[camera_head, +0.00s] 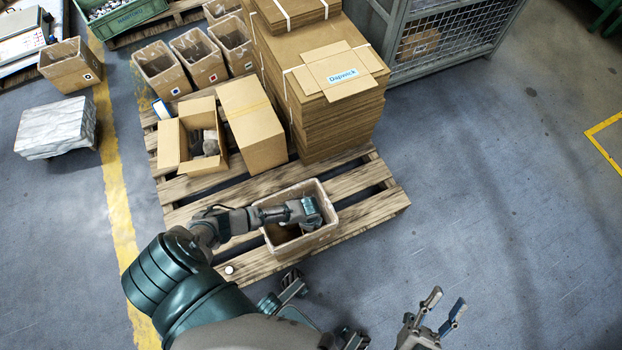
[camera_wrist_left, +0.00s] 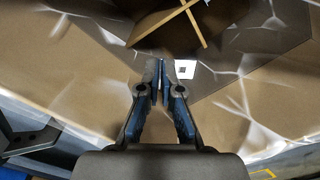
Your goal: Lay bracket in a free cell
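My left arm reaches over the open cardboard box (camera_head: 272,237) at the front of the pallet, and my left gripper (camera_head: 312,212) is at that box, its fingertips hidden in the head view. In the left wrist view my left gripper (camera_wrist_left: 162,82) has its fingertips close together; I cannot tell whether a thin part sits between them. Beyond them are a small white label with a dark code (camera_wrist_left: 184,71) and crossed tan strips (camera_wrist_left: 172,20). I cannot make out a bracket for certain. My right gripper (camera_head: 439,314) is open and empty over the floor.
The wooden pallet (camera_head: 375,211) also carries an open carton (camera_head: 168,145) with grey contents, a closed carton (camera_head: 252,115) and a tall stack of flat cardboard (camera_head: 340,125). Several open bins (camera_head: 162,72) stand behind. A mesh cage (camera_head: 450,35) is at the back. Floor at right is clear.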

